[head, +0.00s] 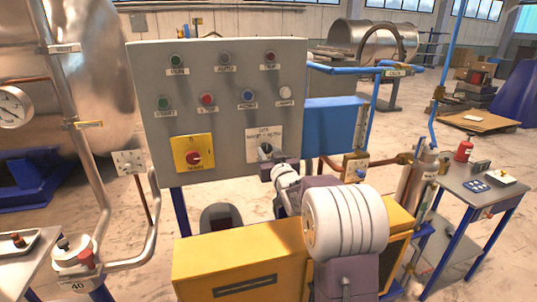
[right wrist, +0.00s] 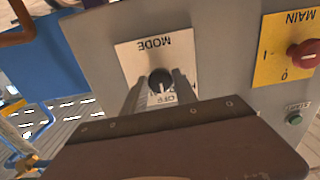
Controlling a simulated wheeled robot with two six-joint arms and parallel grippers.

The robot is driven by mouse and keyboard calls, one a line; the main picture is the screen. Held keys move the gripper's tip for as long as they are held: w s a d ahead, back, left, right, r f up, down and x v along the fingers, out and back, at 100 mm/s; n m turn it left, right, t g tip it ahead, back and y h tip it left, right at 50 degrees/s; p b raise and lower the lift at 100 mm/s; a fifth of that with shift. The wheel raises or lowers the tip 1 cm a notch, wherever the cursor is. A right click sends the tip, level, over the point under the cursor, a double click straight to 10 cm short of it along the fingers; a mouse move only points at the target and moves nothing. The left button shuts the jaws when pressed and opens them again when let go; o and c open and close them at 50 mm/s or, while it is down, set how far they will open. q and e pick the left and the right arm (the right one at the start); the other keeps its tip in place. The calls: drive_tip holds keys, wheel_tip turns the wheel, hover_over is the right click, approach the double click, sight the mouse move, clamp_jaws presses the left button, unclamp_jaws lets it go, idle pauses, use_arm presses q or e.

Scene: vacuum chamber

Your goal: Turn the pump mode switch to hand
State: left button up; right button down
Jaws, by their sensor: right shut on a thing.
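The pump mode switch is a dark round knob (right wrist: 160,80) on a white plate (right wrist: 130,52) marked MODE, which appears upside down in the right wrist view. A light pointer line on the knob points toward the bottom of that view. Other lettering on the plate is partly hidden by the fingers. In the head view the plate (head: 264,131) is low on the right of the grey control panel (head: 225,98). My right gripper (head: 266,151) is shut on the knob, with one finger on either side (right wrist: 159,88). My left gripper is out of view.
A red main switch on a yellow plate (head: 193,153) is left of the mode plate. Several coloured buttons and lamps sit above. A yellow box (head: 230,265) is in front below. A blue box (head: 332,125) and blue pipe (head: 340,69) stand right of the panel.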

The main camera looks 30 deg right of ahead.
drive_tip(key=n+b, duration=0.4)
drive_tip(key=shift+f+b, duration=0.2)
drive_tip(key=shift+b, duration=0.2)
drive_tip(key=n+b, duration=0.2)
drive_tip(key=n, duration=0.1)
drive_tip(key=shift+r, duration=0.1)
drive_tip(key=shift+r+n+b, duration=0.1)
drive_tip(key=shift+n+b, duration=0.65)
drive_tip(key=shift+n, duration=0.05)
drive_tip(key=c, duration=1)
unclamp_jaws()
drive_tip(key=shift+o, duration=0.2)
drive_tip(key=shift+r, duration=0.1)
